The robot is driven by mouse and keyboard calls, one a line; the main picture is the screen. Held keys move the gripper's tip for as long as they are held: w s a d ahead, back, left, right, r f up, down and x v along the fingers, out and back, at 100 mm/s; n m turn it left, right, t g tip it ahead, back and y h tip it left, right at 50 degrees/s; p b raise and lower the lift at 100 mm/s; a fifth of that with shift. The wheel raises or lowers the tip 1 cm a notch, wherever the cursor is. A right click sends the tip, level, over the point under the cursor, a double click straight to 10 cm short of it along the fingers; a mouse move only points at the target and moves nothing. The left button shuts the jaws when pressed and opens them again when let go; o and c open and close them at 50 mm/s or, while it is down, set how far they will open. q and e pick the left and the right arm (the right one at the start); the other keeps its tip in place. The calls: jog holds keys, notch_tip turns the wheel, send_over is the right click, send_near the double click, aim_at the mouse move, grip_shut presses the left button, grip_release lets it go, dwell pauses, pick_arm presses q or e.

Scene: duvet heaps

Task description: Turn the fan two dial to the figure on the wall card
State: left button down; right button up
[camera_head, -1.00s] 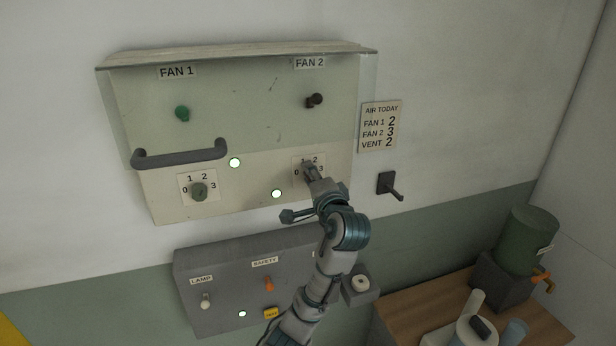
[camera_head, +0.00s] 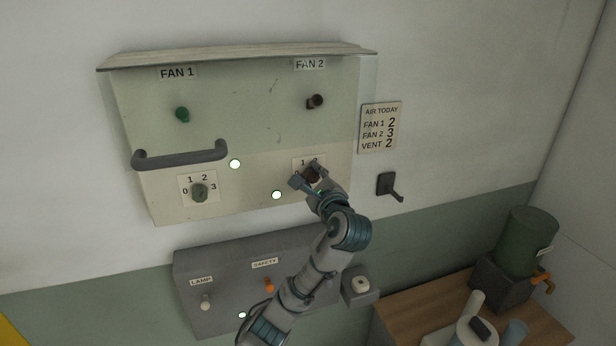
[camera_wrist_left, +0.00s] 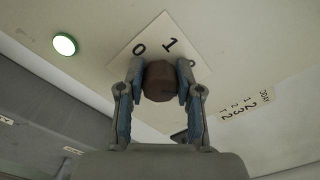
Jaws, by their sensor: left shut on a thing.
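The fan two dial is a brown knob (camera_head: 313,175) on the lower right of the pale panel, below the FAN 2 label. My left gripper (camera_head: 307,177) is at it, and in the left wrist view its two fingers (camera_wrist_left: 158,84) are shut on the sides of the knob (camera_wrist_left: 160,86). The dial's scale plate (camera_wrist_left: 150,45) shows 0 and 1 there; the rest is partly hidden by a finger. I cannot tell which figure the knob points to. The wall card (camera_head: 380,128) reads FAN 1 2, FAN 2 3, VENT 2. My right gripper is not in view.
The fan one dial (camera_head: 199,192) and a grey bar handle (camera_head: 180,155) are to the left. A dark hook (camera_head: 387,185) sticks out right of my gripper. A grey box (camera_head: 215,270) with lamp and safety switches is below. A wooden table (camera_head: 415,318) stands lower right.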

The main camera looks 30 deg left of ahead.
pick_arm(q)
jog(key=m, duration=0.1)
jog(key=f+m, duration=0.1)
jog(key=m, duration=0.1)
jog(key=shift+w+d, duration=0.15)
jog(key=shift+d, duration=0.05)
jog(key=shift+d+r+m, duration=0.1)
jog(key=shift+d+m, duration=0.05)
jog(key=shift+m, duration=0.95)
jog(key=shift+r+m, duration=0.15)
jog(key=shift+m, duration=0.75)
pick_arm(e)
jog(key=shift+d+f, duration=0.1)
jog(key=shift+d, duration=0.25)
pick_arm(q)
jog(key=shift+r, duration=0.2)
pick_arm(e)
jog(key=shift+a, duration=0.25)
pick_arm(q)
jog(key=c, duration=0.8)
grip_release()
jog(key=shift+o, duration=0.2)
jog(key=shift+s, duration=0.2)
jog(key=v, duration=1.2)
jog(key=shift+w, duration=0.2)
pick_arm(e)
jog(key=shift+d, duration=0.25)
